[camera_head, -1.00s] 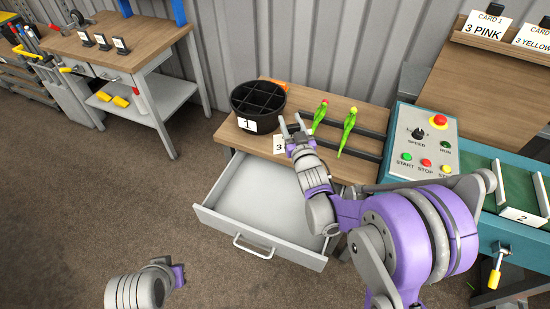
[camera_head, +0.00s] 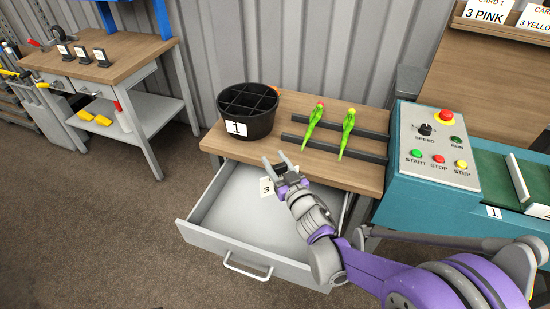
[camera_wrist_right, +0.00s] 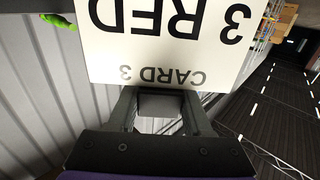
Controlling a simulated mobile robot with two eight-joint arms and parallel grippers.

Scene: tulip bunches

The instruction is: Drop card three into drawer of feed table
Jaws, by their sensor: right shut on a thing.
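My right gripper (camera_head: 281,166) is shut on card three (camera_head: 267,187), a small white card. In the right wrist view the card (camera_wrist_right: 165,40) fills the top, upside down, with "3 RED" and "CARD 3" on it. The feed table (camera_head: 225,143) has a wooden top, and its white drawer (camera_head: 255,222) is pulled open toward me. In the head view the gripper and card appear over the back part of the open drawer, by the table's front edge. The drawer floor that shows is empty; the arm hides its right part. My left gripper is out of view.
A teal control box (camera_head: 432,150) and conveyor are at the right. Another workbench (camera_head: 100,60) stands at the left. Open floor lies in front of the drawer.

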